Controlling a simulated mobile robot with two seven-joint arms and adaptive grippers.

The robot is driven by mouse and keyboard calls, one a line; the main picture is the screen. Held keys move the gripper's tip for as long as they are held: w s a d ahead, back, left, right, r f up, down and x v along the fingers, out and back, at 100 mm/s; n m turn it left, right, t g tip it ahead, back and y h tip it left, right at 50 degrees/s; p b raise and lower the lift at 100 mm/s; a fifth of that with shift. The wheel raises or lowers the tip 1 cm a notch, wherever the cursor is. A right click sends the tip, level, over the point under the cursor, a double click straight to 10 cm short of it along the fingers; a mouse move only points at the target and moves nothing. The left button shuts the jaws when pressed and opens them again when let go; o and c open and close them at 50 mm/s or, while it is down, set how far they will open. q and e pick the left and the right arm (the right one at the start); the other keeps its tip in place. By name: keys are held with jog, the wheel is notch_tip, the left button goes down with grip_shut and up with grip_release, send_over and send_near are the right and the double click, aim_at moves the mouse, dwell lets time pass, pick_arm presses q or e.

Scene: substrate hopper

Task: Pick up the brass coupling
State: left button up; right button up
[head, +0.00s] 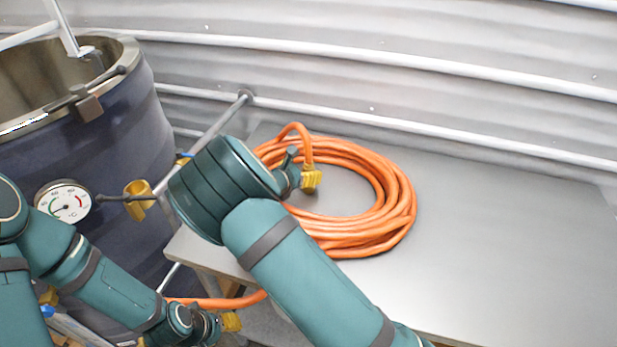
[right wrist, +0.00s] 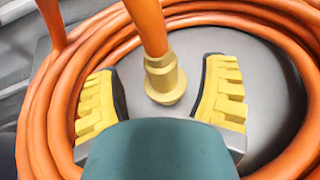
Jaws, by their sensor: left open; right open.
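The brass coupling (right wrist: 163,79) is at the end of an orange hose (right wrist: 147,25). In the right wrist view it points down over the grey tabletop, inside the hose coil. My right gripper (right wrist: 160,98) is open, with one yellow finger on each side of the coupling and a visible gap on both sides. In the head view my right gripper (head: 311,179) is at the coil's inner left, and the coupling cannot be told apart from the yellow fingertips there. My left gripper (head: 230,322) is low at the front, below the table edge, and holds nothing that I can see.
The orange hose coil (head: 385,185) lies on the grey table (head: 500,230), whose right side is clear. A dark blue vessel (head: 120,140) with a dial gauge (head: 68,203) stands at left. A corrugated metal wall (head: 400,45) runs behind. Hose hangs below the table's left edge.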

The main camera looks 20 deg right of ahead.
jog(key=x, duration=0.3)
jog(key=shift+w+d, duration=0.1)
jog(key=shift+r, duration=0.1)
grip_shut()
